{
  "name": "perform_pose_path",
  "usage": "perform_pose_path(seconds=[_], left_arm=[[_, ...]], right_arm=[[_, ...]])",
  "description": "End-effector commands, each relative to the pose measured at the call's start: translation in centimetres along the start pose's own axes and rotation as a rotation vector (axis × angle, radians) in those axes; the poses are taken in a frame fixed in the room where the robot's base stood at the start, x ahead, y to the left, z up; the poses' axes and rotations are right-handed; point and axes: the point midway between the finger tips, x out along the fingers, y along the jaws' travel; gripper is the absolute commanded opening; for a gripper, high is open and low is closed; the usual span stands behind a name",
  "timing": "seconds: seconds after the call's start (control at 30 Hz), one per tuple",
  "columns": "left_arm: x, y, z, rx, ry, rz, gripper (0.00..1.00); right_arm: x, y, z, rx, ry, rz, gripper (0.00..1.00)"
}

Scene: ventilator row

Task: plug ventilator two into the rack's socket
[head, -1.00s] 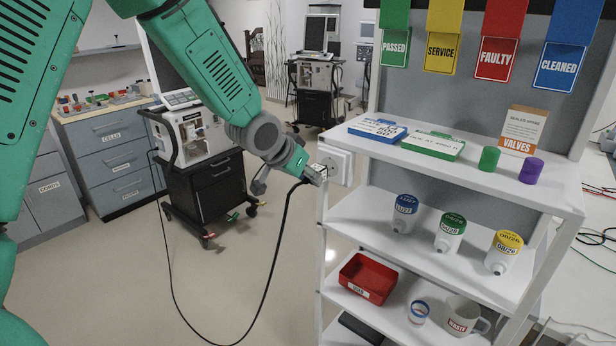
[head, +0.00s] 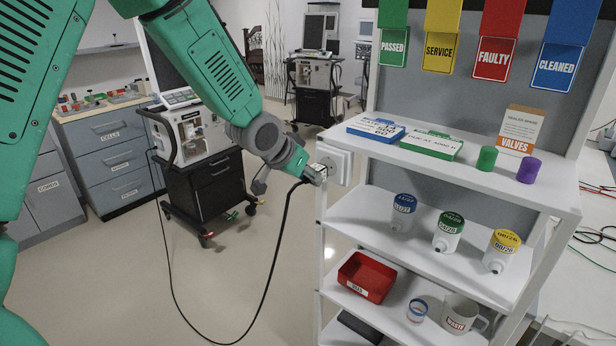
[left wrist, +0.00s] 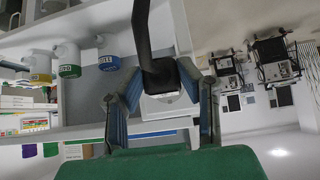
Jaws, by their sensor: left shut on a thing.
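My left gripper (head: 299,168) is shut on a plug (head: 316,174) with a black cord (head: 277,245). The plug is right beside the white socket (head: 336,160) on the rack's left side. I cannot tell whether it has entered it. The cord hangs in a loop to the floor and runs up to the left side of the nearer ventilator (head: 200,132), which stands on a black cart. In the left wrist view the fingers (left wrist: 162,98) flank the dark plug (left wrist: 158,72), with a pale box behind it. My right gripper is not in view.
The white rack (head: 480,178) holds labelled bottles, a red bin (head: 366,277), a mug (head: 460,314) and boxes. A second ventilator (head: 315,72) stands farther back. Grey drawers (head: 112,150) line the left. The floor left of the rack is clear apart from the cord.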

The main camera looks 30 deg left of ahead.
Motion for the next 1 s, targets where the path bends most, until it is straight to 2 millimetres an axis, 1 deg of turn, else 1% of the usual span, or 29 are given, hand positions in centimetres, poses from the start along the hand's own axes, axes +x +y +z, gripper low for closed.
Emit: perform_pose_path(seconds=[1.0], left_arm=[[1.4,0.0,-1.5,0.000,0.001,0.000,0.00]], right_arm=[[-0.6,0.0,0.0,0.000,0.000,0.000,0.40]])
